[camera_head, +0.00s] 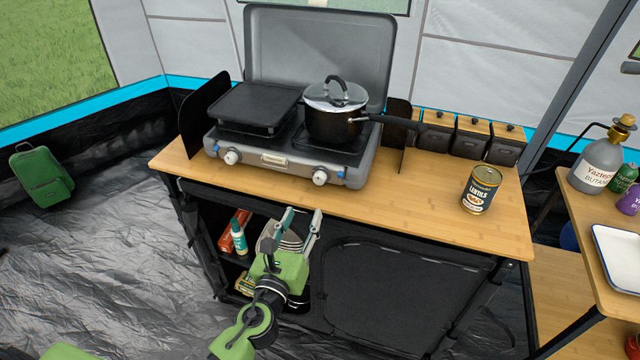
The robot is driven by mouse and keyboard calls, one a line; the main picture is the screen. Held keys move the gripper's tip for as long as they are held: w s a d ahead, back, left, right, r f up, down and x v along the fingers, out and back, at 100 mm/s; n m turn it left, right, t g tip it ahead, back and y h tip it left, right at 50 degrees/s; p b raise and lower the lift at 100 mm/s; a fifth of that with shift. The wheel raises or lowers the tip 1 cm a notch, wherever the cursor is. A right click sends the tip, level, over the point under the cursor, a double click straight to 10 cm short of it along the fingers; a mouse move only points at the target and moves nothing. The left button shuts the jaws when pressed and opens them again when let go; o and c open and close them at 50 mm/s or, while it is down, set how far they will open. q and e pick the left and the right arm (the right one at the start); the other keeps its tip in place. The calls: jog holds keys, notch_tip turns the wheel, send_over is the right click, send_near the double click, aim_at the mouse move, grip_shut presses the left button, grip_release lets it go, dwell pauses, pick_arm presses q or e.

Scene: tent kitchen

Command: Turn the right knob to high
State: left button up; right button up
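The grey camp stove (272,172) stands on the wooden counter with its lid raised. Its right knob (320,177) is white with a blue mark, on the stove's front face. The exact setting is too small to tell. The left knob (232,157) is at the other end of that face. My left gripper (303,213) is open and empty, with its two fingers apart and pointing toward the counter's front edge. It is below the right knob in the picture and apart from it. My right gripper is out of view.
A lidded pot (336,124) sits on the right burner, its handle to the right. A griddle (255,105) covers the left burner. A lentils can (481,190) stands on the right of the counter (410,195). The counter before the knobs is clear.

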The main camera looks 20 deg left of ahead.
aim_at(318, 181)
pick_arm(q)
jog(key=w, duration=1.2)
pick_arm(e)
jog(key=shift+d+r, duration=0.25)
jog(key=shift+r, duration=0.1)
pick_arm(q)
jog(key=c, duration=1.1)
